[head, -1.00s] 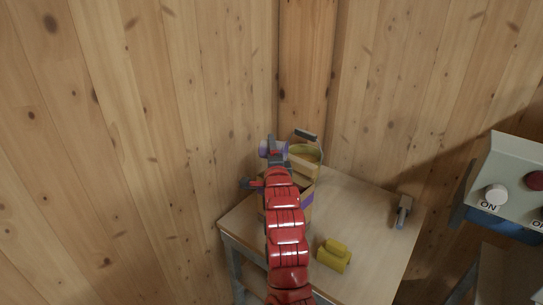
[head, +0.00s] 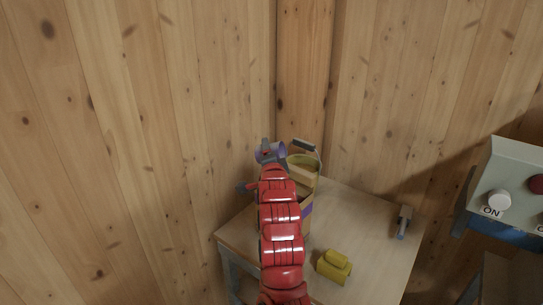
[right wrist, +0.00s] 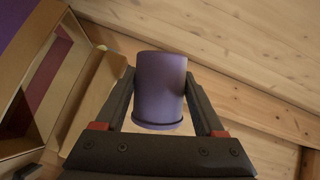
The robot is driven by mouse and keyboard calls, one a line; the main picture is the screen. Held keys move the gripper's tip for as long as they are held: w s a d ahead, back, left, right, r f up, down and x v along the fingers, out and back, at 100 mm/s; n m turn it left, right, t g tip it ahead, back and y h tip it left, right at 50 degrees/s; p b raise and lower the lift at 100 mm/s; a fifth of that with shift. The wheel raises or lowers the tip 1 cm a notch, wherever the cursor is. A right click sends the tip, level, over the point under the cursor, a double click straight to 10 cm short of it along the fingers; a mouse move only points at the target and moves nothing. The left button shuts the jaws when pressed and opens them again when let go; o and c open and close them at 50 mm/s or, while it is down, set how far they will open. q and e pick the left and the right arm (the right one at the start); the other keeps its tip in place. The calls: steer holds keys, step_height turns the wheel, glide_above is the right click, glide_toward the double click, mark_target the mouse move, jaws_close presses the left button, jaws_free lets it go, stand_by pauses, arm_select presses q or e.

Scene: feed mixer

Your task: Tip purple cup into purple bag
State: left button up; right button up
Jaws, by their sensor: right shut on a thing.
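The purple cup (head: 272,153) is held up at the far end of my red right arm, above the back left of the table. My right gripper (right wrist: 160,105) is shut on the cup (right wrist: 160,88), with one finger on each side. The cup looks tilted in the head view; its contents are not visible. The brown bag with a purple band (head: 307,209) stands on the table, mostly hidden behind my arm. In the right wrist view the bag's open top (right wrist: 70,55) lies left of the cup, apart from it. My left gripper is not in view.
A yellow bucket with a handle (head: 306,166) stands behind the bag. A yellow object (head: 334,266) and a grey-brown tool (head: 403,221) lie on the wooden table (head: 365,230). Wooden walls close the corner behind. A control box (head: 510,185) is at the right.

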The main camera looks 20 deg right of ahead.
steer(key=shift+w+a+r+n+g, duration=0.1)
steer(key=shift+a+r+n+g, duration=0.2)
steer(key=shift+n, duration=0.3)
steer(key=shift+d+f, duration=0.1)
steer(key=shift+f, duration=0.05)
steer(key=shift+r+n+g+p, duration=0.5)
steer(key=shift+r+n, duration=0.05)
steer(key=shift+n, duration=0.35)
steer(key=shift+r+n+g+h+p, duration=0.3)
steer(key=shift+n+g+h, duration=0.1)
steer(key=shift+n, duration=0.4)
steer(key=shift+r+n+g+h, duration=0.1)
steer(key=shift+n+g+h, duration=0.2)
steer(key=shift+n, duration=0.2)
steer(key=shift+n+p, duration=0.4)
steer(key=shift+d+f, duration=0.15)
steer(key=shift+f, duration=0.05)
